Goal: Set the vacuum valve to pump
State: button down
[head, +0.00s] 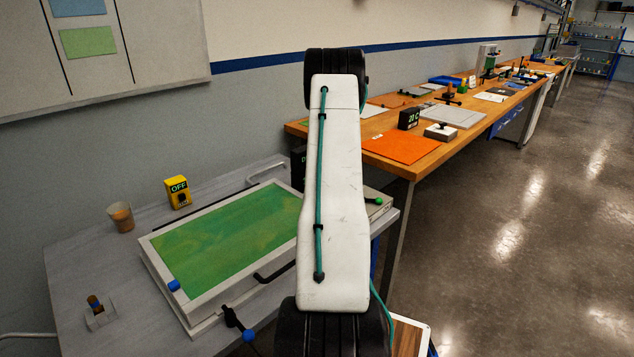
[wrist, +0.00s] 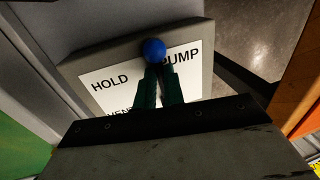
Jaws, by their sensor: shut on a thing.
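The vacuum valve panel (wrist: 100,92) fills the middle of the wrist view, a white label on a grey box. HOLD is printed at left, PUMP at upper right, and VENT is partly covered at lower left. The valve's blue ball knob (wrist: 153,50) stands between HOLD and PUMP, close to PUMP and covering its first letter. My gripper (wrist: 158,78) has its two dark green fingers shut on the valve's handle just at the knob. The handle's lower part and pivot are hidden by the fingers. In the head view my arm hides my gripper.
A grey box with a green knob (head: 378,201) shows right of my arm. An orange mat (head: 400,147) lies on the wooden bench.

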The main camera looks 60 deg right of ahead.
jog(key=shift+d+r, duration=0.1)
jog(key=shift+d, duration=0.05)
dwell(0.3)
jog(key=c, duration=1.5)
grip_release()
jog(key=shift+s, duration=0.1)
jog(key=r, duration=0.2)
jog(key=a+r, duration=0.1)
jog(key=r, duration=0.4)
jog(key=shift+w+a+r, duration=0.25)
jog(key=shift+w, duration=0.05)
